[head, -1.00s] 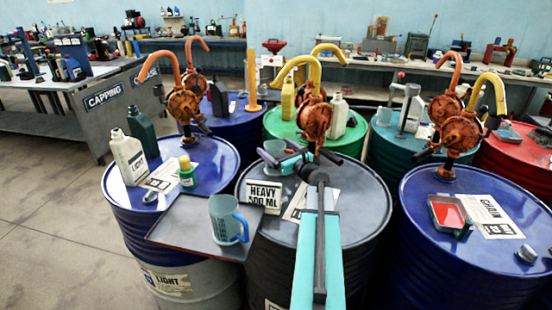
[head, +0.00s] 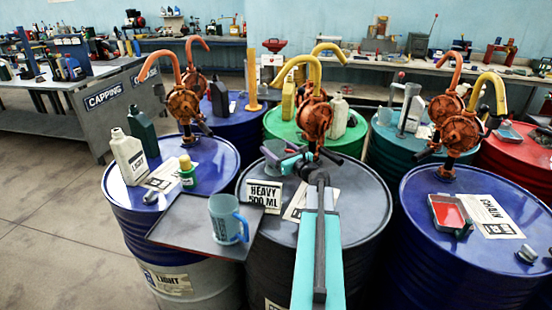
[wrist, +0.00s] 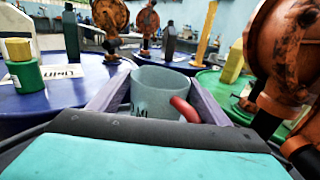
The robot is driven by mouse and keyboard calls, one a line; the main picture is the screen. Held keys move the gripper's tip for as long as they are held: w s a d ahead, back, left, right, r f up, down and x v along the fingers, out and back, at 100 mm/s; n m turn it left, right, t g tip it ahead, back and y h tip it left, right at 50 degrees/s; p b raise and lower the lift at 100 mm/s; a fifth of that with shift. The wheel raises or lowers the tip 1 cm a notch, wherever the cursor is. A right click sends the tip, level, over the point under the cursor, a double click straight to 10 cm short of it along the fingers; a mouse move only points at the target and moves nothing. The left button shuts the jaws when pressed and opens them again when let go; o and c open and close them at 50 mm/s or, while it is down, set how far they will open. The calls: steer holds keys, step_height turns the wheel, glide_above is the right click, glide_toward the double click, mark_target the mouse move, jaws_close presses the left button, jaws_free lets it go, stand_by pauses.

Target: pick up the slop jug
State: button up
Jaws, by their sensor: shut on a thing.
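The slop jug (wrist: 160,82) is a grey-blue open-topped jug with a red handle (wrist: 186,108). In the wrist view it stands upright between the two fingers of my gripper (wrist: 159,98). The gripper is shut on its sides. Its lower part is hidden by my wrist. I cannot tell whether the jug touches the drum top.
A blue measuring jug (head: 226,219) stands on a dark tray (head: 180,222) in front. Orange pumps (head: 316,118) rise close behind. A green bottle (head: 187,173) and white bottle (head: 129,158) stand at left.

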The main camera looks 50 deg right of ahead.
steer(key=shift+r, duration=0.15)
steer(key=shift+r+b, duration=0.45)
steer(key=shift+r, duration=4.45)
